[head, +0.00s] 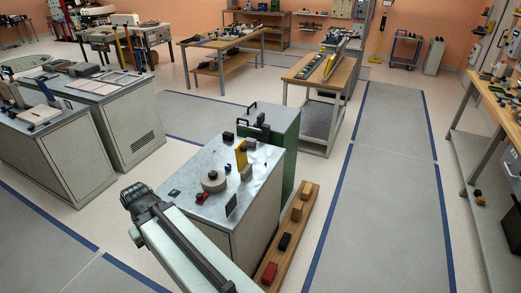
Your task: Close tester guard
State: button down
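A metal-topped workstation (184,205) stands in the middle of the head view. On its top are a round grey disc-shaped part (214,182), an upright yellow plate (241,157), a small red part (202,197) and a dark upright panel (231,204) near the right edge. The yellow plate stands upright; I cannot tell for sure whether it is the tester guard. My arm crosses the lower middle, in front of the workstation, and ends in a dark joint at its upper left. No gripper fingers show, so its opening and contents are hidden.
A green cabinet (284,128) adjoins the workstation's back. A low wooden plank (308,207) with several blocks lies along its right side. Grey cabinets (130,122) stand at left, a wooden bench (301,73) behind, shelving at right. The blue-lined floor (390,190) at right is clear.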

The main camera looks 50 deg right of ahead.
aim_at(240, 150)
jog(key=u, duration=0.15)
jog(key=i, duration=0.9)
jog(key=z, duration=0.1)
